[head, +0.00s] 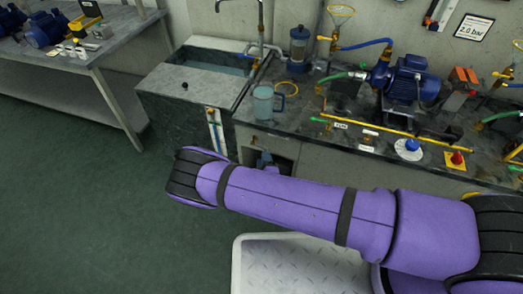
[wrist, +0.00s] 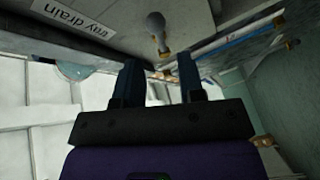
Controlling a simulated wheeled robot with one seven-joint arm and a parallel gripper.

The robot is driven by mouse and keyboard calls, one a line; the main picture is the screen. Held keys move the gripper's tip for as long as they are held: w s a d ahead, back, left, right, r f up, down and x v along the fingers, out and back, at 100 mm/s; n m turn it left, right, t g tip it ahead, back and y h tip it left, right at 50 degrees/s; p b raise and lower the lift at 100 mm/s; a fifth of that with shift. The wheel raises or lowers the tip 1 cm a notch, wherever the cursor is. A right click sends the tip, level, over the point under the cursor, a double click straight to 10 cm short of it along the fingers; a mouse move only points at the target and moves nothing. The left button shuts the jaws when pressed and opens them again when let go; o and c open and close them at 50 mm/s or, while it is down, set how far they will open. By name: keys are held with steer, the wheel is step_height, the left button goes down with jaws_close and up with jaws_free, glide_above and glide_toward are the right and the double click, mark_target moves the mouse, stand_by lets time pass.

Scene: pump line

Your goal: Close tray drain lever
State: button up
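A "tray drain" label (wrist: 75,17) shows at the upper left of the wrist view. To its right hangs a grey rounded lever handle (wrist: 157,32) with a brass-coloured end. I take it for the drain lever. My gripper (wrist: 158,72) has its two dark fingers spread apart with nothing between them. The handle is just beyond the fingertips, roughly in line with the gap; I see no contact. In the head view my purple arm reaches to the dark opening under the counter (head: 281,146), and hides most of the gripper and the lever.
A stone sink (head: 190,107) stands left of the opening. The counter above carries a clear jug (head: 263,103), a blue pump (head: 405,82) and yellow pipes. A pale tray (head: 290,262) lies below my arm. The green floor at left is clear.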

mark_target(260, 147)
steer(key=shift+w+a, duration=0.2)
steer(key=shift+w, duration=1.05)
steer(key=shift+w+a, duration=0.2)
steer(key=shift+w, duration=1.05)
jaws_close()
